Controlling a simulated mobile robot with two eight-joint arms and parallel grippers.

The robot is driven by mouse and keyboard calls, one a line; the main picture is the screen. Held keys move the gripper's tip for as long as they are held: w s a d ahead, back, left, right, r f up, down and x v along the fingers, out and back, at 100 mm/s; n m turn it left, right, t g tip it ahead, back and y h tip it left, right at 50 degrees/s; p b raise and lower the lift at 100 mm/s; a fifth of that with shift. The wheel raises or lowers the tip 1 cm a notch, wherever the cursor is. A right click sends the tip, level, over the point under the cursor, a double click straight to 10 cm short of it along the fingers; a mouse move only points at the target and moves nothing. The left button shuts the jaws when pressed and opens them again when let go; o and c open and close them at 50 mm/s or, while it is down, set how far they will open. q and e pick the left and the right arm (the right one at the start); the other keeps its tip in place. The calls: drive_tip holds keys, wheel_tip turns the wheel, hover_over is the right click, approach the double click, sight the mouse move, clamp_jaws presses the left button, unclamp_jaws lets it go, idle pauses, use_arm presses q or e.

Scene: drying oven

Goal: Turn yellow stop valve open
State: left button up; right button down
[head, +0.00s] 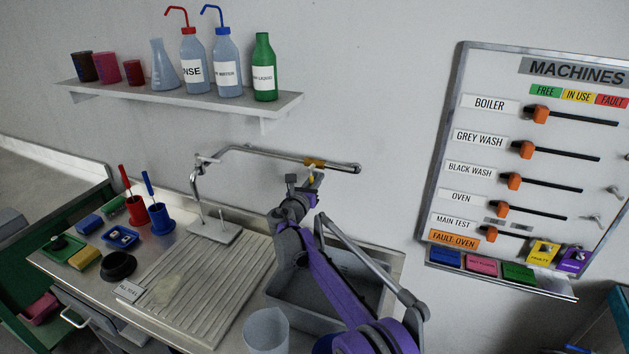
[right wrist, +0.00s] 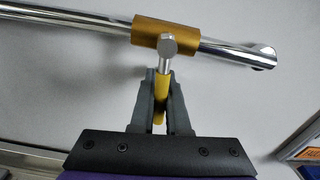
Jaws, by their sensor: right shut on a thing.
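The yellow stop valve (right wrist: 178,36) is a gold-yellow collar on a chrome pipe, with a silver stem and a yellow lever. In the head view the valve (head: 313,162) sits on the horizontal pipe in front of the wall. My right gripper (right wrist: 162,98) is shut on the yellow lever (right wrist: 161,100), which hangs down from the collar, one finger on each side. In the head view my right gripper (head: 303,184) reaches up to the pipe from below. My left gripper is not in view.
The chrome pipe (head: 258,152) runs above a grey sink (head: 335,300) and a ribbed drainboard (head: 205,290). A shelf (head: 200,100) with bottles is above. A machines board (head: 480,120) hangs at right. Red and blue holders and small containers stand at left.

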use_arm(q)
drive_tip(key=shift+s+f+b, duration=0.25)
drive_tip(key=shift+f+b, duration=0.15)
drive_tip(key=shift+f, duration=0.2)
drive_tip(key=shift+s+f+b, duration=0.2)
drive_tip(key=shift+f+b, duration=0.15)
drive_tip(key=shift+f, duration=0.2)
use_arm(e)
drive_tip(key=shift+s+d+r+n, duration=0.15)
drive_tip(key=shift+d+n, duration=0.2)
drive_tip(key=shift+n, duration=0.6)
drive_tip(key=shift+s+d+r+n, duration=0.15)
drive_tip(key=shift+d+n, duration=0.25)
drive_tip(key=shift+n, duration=0.6)
drive_tip(key=shift+s+d+r+n, duration=0.15)
drive_tip(key=shift+d+n, duration=0.2)
drive_tip(key=shift+n, duration=0.6)
drive_tip(key=c, duration=0.9)
unclamp_jaws()
drive_tip(key=shift+s, duration=0.1)
drive_tip(key=shift+s+a, duration=0.2)
drive_tip(key=shift+s, duration=0.05)
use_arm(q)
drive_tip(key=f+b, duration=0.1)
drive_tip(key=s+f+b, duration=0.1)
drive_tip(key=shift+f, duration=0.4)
use_arm(e)
drive_tip(key=v, duration=1)
